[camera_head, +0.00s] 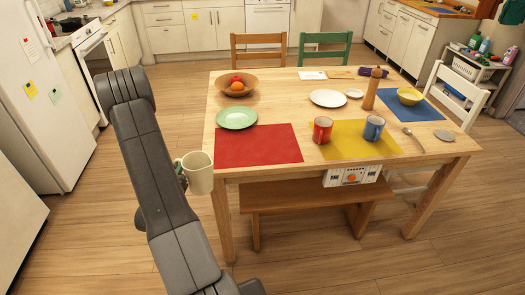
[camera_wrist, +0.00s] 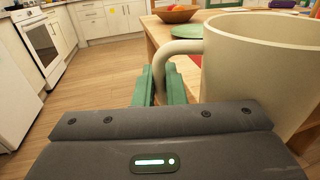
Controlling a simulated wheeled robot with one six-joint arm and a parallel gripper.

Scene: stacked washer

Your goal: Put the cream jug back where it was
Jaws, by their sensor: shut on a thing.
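The cream jug (camera_head: 198,173) is held upright in the air, just off the left front corner of the wooden table. My gripper (camera_head: 181,172) is to the left of the jug and mostly hidden behind my arm in the head view. In the wrist view, the green fingers of my gripper (camera_wrist: 167,84) are closed on the handle of the jug (camera_wrist: 262,62), whose body fills the right side. The inside of the jug cannot be seen well.
The table (camera_head: 262,98) holds a green plate (camera_head: 237,118), a red mat (camera_head: 258,146), a fruit bowl (camera_head: 237,88), a red mug (camera_head: 322,129), a blue mug (camera_head: 373,127) and a pepper mill (camera_head: 371,90). A bench (camera_head: 300,197) stands in front. Bare wood shows mid-table.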

